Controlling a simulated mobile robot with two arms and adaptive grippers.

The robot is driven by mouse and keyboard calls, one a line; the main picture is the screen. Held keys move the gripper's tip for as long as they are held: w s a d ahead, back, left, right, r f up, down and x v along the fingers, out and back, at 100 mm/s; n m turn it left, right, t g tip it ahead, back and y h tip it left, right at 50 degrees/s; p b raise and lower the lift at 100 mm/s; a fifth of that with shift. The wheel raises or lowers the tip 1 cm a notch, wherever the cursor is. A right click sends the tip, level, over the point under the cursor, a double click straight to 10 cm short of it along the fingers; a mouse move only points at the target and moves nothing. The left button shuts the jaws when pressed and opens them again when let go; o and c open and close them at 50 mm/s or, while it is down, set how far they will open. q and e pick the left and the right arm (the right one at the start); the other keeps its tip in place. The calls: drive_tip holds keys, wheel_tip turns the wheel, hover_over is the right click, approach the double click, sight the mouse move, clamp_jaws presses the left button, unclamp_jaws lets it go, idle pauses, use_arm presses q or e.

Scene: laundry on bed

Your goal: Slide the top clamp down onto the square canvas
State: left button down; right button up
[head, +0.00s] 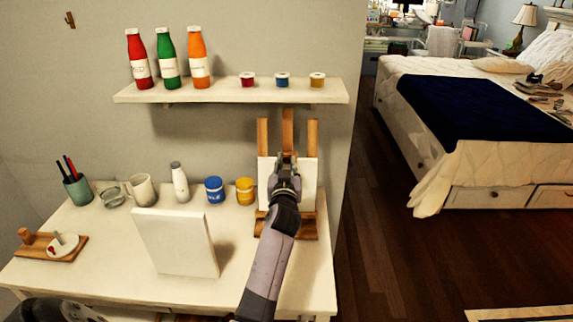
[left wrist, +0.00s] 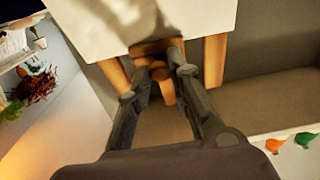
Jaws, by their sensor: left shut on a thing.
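The square canvas (head: 306,185) is white and stands upright on a wooden easel (head: 287,128) at the right end of the desk. My left gripper (head: 286,160) is in front of the canvas's upper edge, at the easel's middle post. In the left wrist view its two fingers (left wrist: 160,72) are shut on a small wooden piece, the top clamp (left wrist: 166,92). The canvas also shows at the top of that view (left wrist: 120,22), near the fingertips. In the head view the gripper hides the clamp, and I cannot tell whether it touches the canvas. My right gripper is not in view.
A white canvas (head: 178,242) stands on the desk (head: 105,235), left of my arm. A yellow paint jar (head: 245,191) and a blue one (head: 214,190) stand left of the easel. Above, a wall shelf (head: 225,92) holds bottles and small pots.

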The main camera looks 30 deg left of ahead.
use_arm(q)
drive_tip(key=c, duration=1.5)
unclamp_jaws()
wheel_tip(320, 180, up, 10)
